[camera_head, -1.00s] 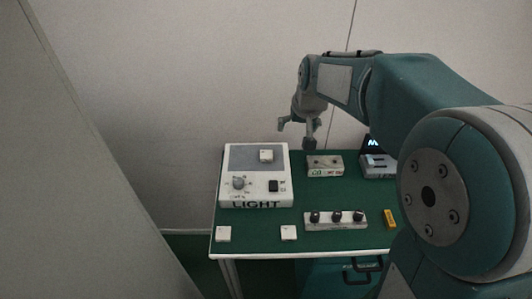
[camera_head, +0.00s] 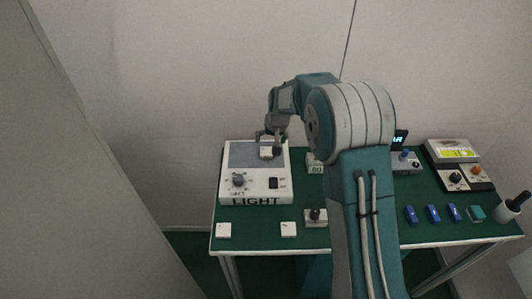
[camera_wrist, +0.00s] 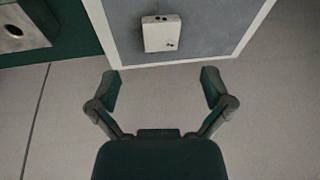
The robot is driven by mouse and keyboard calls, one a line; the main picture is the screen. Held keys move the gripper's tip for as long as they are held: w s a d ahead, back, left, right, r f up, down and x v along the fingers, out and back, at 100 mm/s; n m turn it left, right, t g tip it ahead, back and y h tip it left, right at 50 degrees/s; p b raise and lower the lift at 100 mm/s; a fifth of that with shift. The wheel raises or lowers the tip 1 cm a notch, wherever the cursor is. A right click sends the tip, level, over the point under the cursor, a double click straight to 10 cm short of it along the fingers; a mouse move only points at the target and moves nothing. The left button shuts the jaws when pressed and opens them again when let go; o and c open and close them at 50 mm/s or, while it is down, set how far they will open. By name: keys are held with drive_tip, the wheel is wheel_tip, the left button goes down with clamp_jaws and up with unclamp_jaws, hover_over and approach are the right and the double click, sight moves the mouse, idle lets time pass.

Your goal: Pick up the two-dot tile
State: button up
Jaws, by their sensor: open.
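A white tile (camera_head: 266,153) lies on the grey panel of the light box (camera_head: 256,198). My gripper (camera_head: 267,142) is open and empty, above the panel's back part by the tile. In the wrist view the open fingers (camera_wrist: 160,78) are apart from the tile, which lies beyond their tips.
The light box has a knob (camera_head: 238,180) and a black switch (camera_head: 273,183). My arm hides much of the table's middle. Blue pieces (camera_head: 432,214), a device with knobs (camera_head: 458,165) and a cup (camera_head: 507,209) stand at right. A wall is close behind the table.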

sight(267, 151)
drive_tip(key=x, duration=0.6)
drive_tip(key=shift+w+a+f, duration=0.1)
drive_tip(key=shift+w+f, duration=0.05)
drive_tip(key=shift+f, duration=0.1)
drive_tip(key=c, duration=1.2)
